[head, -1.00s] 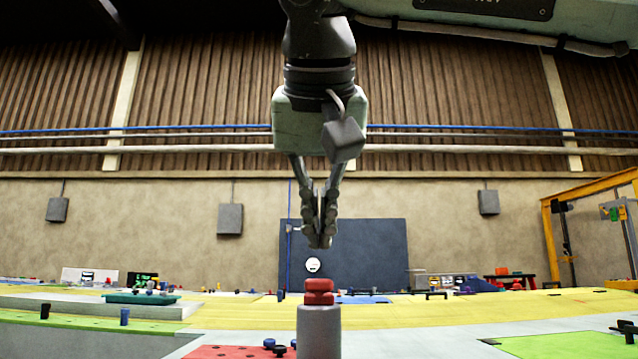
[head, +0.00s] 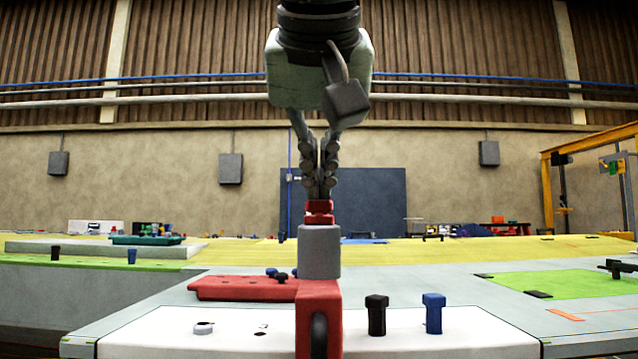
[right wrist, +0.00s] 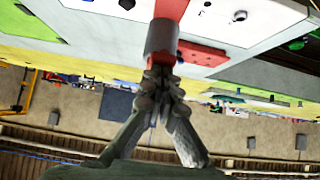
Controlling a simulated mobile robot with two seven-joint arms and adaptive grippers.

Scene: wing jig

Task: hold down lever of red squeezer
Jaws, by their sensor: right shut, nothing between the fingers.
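The red squeezer (head: 318,290) stands upright at the front middle of the white board, with a grey cylinder (head: 320,252) on its red body and a red top piece (head: 319,212) above that. My right gripper (head: 319,194) is shut and points straight down, with its fingertips at the red top piece, seemingly touching it. My left gripper is in neither view.
A black peg (head: 377,315) and a blue peg (head: 434,313) stand right of the squeezer. A red plate (head: 240,288) with dark knobs lies behind it to the left. A green mat (head: 575,295) lies at right. The space around the gripper is clear.

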